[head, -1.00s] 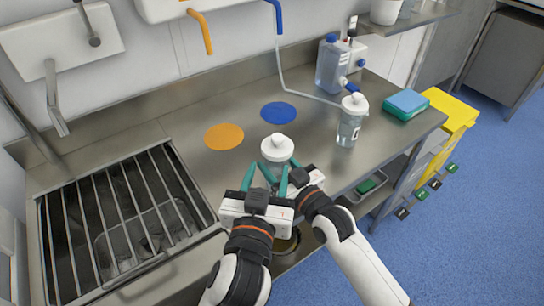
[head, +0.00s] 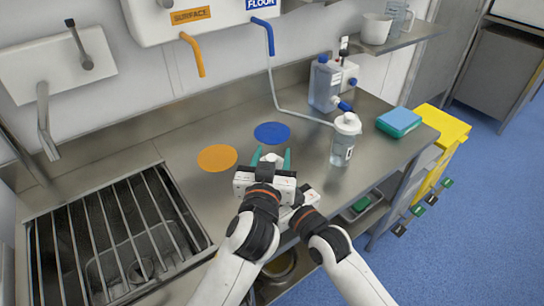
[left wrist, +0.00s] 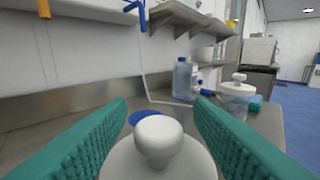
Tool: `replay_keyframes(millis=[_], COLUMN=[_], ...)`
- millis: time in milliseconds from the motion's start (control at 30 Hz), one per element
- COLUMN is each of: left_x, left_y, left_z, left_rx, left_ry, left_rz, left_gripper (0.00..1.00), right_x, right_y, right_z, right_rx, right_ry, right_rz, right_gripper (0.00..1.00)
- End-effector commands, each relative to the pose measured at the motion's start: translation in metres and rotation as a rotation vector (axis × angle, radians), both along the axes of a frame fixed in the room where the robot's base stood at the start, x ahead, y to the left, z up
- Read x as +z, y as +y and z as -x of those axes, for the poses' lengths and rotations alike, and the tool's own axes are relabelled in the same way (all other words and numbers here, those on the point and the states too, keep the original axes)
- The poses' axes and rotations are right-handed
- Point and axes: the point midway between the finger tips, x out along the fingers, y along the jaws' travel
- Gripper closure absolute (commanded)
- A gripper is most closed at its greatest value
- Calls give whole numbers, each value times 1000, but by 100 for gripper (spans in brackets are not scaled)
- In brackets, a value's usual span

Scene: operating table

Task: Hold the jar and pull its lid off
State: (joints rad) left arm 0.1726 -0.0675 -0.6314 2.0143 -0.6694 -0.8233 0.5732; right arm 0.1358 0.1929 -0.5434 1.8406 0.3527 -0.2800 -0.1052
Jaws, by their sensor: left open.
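The jar's white lid (head: 272,158) with its round knob shows only at the top behind my left gripper in the head view; the jar's body is hidden. In the left wrist view the lid's knob (left wrist: 158,138) stands upright between the two teal fingers, with a gap on each side. My left gripper (head: 271,155) is open around the knob; its fingers also show in the left wrist view (left wrist: 160,108). My right gripper (head: 298,205) is low beside the jar's place, behind the left one. Its fingers are hidden, so its hold on the jar cannot be seen.
A second lidded jar (head: 344,142) stands to the right on the steel counter (head: 215,135). Behind it are a blue-capped bottle (head: 325,85) and a hose. Blue sponges (head: 399,120) lie at the right end. A barred sink (head: 115,235) is at the left.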

Motion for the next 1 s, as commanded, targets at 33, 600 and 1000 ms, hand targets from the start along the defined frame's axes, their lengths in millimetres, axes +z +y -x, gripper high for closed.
replay_keyframes(millis=[33, 600, 1000], left_x=[0, 1, 3], left_y=[0, 0, -1], left_z=[0, 2, 1], left_rx=[0, -1, -1], left_ry=[0, -2, -2], left_rz=[-1, -1, 0], left_gripper=[53, 100, 100], right_x=[-1, -2, -2], right_y=[0, 0, 0], right_z=[0, 0, -1], right_rx=[-1, 0, -1], right_ry=[2, 4, 5], right_rz=[2, 2, 2], right_gripper=[90, 90, 90])
